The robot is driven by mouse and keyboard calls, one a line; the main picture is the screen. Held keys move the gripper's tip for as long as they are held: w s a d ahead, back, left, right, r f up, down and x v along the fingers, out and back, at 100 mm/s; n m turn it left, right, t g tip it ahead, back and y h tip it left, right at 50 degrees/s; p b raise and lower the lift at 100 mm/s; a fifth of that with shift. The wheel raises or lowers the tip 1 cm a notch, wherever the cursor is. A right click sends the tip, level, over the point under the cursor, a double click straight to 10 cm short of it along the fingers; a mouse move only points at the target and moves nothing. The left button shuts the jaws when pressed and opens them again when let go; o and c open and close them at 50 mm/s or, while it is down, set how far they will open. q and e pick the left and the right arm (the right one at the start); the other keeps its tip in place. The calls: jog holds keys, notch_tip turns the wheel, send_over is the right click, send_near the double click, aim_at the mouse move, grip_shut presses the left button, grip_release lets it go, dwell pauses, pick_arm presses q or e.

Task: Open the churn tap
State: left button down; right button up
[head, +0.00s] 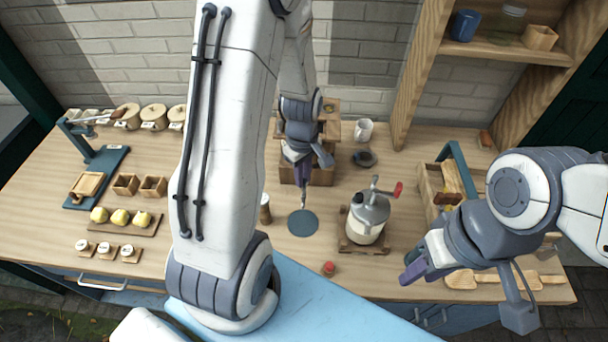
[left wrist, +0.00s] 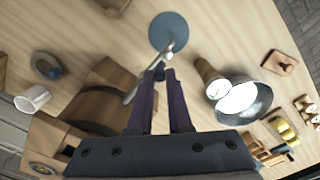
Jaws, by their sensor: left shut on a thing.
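The wooden churn box (head: 328,176) stands at the back middle of the table, partly hidden by my left arm; it also shows in the left wrist view (left wrist: 98,92). A slim metal tap (head: 303,201) juts out at its front, above a round blue mat (head: 303,223). My left gripper (head: 302,178) points down at the tap. In the left wrist view my left fingertips (left wrist: 160,74) are closed on the metal tap piece (left wrist: 170,50); the fingers hide part of it. My right gripper (head: 412,272) hangs over the front right, away from the churn; its jaw gap is unclear.
A metal canister with a red-handled crank (head: 368,216) stands right of the mat. A wooden cylinder (head: 265,209) is left of it; a metal bowl (left wrist: 256,106) is close by. A white mug (head: 364,130) stands behind. A small red item (head: 328,268) lies near the front edge.

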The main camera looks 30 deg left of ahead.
aim_at(305, 180)
pick_arm(q)
jog(key=shift+w+d, duration=0.15)
jog(key=shift+d, duration=0.05)
jog(key=c, duration=0.9)
grip_release()
jog(key=shift+o, duration=0.3)
jog(key=shift+d, duration=0.1)
jog(key=shift+r, duration=0.25)
notch_tip(305, 180, up, 10)
jog(key=b, duration=0.1)
